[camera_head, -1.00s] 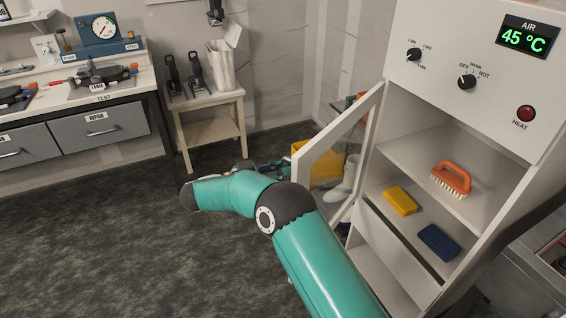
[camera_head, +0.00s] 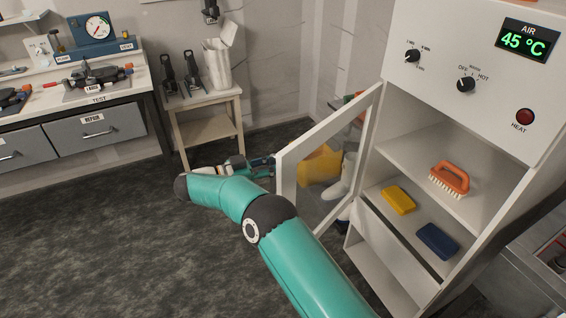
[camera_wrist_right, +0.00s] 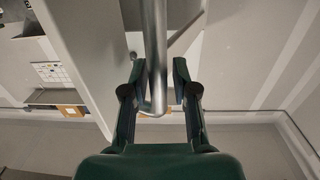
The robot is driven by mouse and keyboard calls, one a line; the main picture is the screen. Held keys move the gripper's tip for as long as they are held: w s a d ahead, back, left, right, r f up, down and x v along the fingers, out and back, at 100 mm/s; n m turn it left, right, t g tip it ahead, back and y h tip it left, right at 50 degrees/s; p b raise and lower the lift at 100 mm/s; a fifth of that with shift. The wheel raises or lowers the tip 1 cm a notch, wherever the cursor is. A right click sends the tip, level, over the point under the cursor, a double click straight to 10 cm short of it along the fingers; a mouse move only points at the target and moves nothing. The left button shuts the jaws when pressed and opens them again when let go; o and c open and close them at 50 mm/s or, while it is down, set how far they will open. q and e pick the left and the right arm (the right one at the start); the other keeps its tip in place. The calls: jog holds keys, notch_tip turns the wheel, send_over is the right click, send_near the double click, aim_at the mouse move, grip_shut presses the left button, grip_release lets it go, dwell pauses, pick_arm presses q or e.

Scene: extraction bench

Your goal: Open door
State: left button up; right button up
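The cabinet door (camera_head: 288,172) is a white frame with a clear pane, hinged on the cabinet's left side. It stands swung out at an angle from the cabinet (camera_head: 456,70). My right gripper (camera_head: 262,162) is at the door's outer side, partly hidden by my wrist and the door frame. In the right wrist view, the gripper (camera_wrist_right: 158,75) has its fingers on both sides of the metal door handle (camera_wrist_right: 155,45), close around it. The door panel (camera_wrist_right: 75,55) is to the left there. My left gripper is not in view.
The open cabinet shelves hold an orange brush (camera_head: 450,180), a yellow sponge (camera_head: 399,199) and a blue sponge (camera_head: 437,240). A small side table (camera_head: 208,130) and a workbench (camera_head: 150,85) stand behind. The dark floor left of my arm is clear.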

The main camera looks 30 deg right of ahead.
jog(key=shift+o, duration=0.4)
jog(key=shift+a, duration=0.25)
